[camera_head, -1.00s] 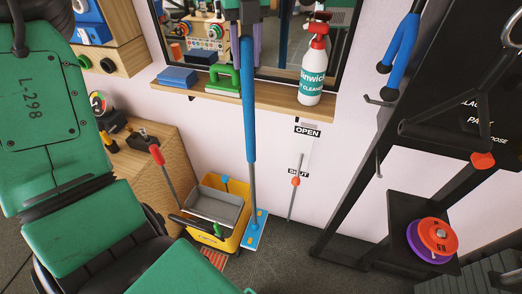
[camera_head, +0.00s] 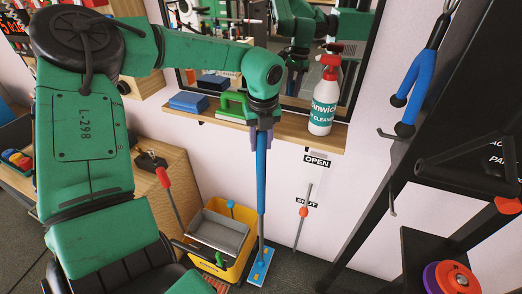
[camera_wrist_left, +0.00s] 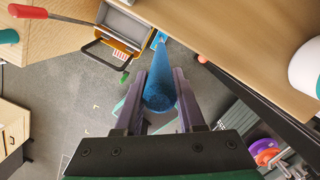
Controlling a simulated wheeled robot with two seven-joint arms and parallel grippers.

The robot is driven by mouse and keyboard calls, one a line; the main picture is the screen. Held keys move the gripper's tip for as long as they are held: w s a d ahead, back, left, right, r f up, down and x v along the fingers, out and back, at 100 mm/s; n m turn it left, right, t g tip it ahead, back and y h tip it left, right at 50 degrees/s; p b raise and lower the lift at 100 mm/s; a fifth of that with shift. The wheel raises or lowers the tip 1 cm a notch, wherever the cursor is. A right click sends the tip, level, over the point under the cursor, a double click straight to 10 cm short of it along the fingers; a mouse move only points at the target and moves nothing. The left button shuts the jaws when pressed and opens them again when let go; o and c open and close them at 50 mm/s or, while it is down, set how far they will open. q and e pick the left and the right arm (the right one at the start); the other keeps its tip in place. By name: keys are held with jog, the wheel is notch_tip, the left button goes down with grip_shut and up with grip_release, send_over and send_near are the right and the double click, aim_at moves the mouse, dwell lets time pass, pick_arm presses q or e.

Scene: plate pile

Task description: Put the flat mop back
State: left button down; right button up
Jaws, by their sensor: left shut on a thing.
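The flat mop has a blue handle (camera_head: 261,178) and a flat light-blue head (camera_head: 260,266). It stands nearly upright, with its head low by the floor, close to the right side of the yellow bucket (camera_head: 238,264). My left gripper (camera_head: 262,138) is shut on the upper part of the handle. In the left wrist view, the purple fingers of my left gripper (camera_wrist_left: 160,90) flank the blue handle (camera_wrist_left: 160,98), whose round end faces the camera. Whether the mop head touches the floor I cannot tell. My right gripper is not in view.
A wall shelf (camera_head: 290,130) under the mirror is close to my left gripper; it holds a spray bottle (camera_head: 324,96), a green-handled brush (camera_head: 236,106) and a blue block (camera_head: 189,101). An orange-gripped stick (camera_head: 303,212) stands against the wall. A black rack (camera_head: 400,175) is at right.

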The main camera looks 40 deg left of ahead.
aim_at(261, 151)
pick_arm(q)
notch_tip(261, 151, down, 3)
jog(key=shift+f, duration=0.3)
jog(key=c, duration=0.5)
grip_release()
jog(key=shift+s, duration=0.1)
jog(key=shift+r, duration=0.2)
jog(key=r, duration=0.4)
jog(key=d+r, duration=0.1)
jog(key=r, duration=0.3)
jog(key=s+r, duration=0.1)
jog(key=r, duration=0.3)
jog(key=shift+d+b, duration=0.15)
jog(key=shift+b, duration=0.2)
jog(key=shift+w+f, duration=0.1)
